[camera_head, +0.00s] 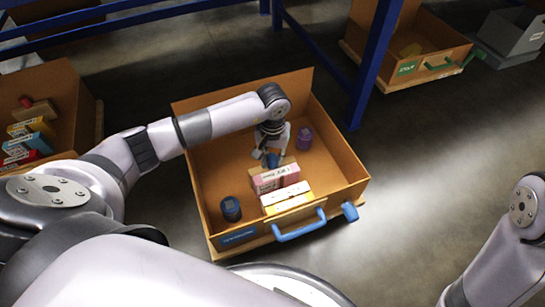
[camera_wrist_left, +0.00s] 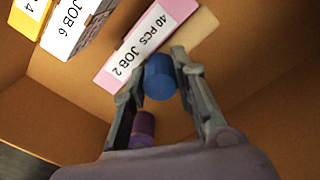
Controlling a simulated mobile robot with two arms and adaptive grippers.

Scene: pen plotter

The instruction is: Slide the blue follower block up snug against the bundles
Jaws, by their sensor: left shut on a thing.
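The follower block is a tan wooden piece (camera_wrist_left: 200,32) with a round blue knob (camera_wrist_left: 160,77), seen in the left wrist view. My left gripper (camera_wrist_left: 160,78) has its fingers on both sides of the knob and is shut on it; it also shows in the head view (camera_head: 271,155). The block lies right beside the pink bundle (camera_wrist_left: 145,48) labelled JOB 2; I cannot tell if a thin gap is left. Bundles with white and yellow sides (camera_head: 287,199) stand beyond, toward the blue handle. My arm and gripper hide most of the block in the head view. My right gripper is out of view.
The open crate (camera_head: 340,165) has a blue handle (camera_head: 299,228). A purple cylinder (camera_head: 304,138) and a dark blue cylinder (camera_head: 231,209) stand inside it. Another crate with bundles (camera_head: 28,138) is at left, a green-handled one (camera_head: 415,60) at upper right. A blue rack post (camera_head: 374,60) rises behind.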

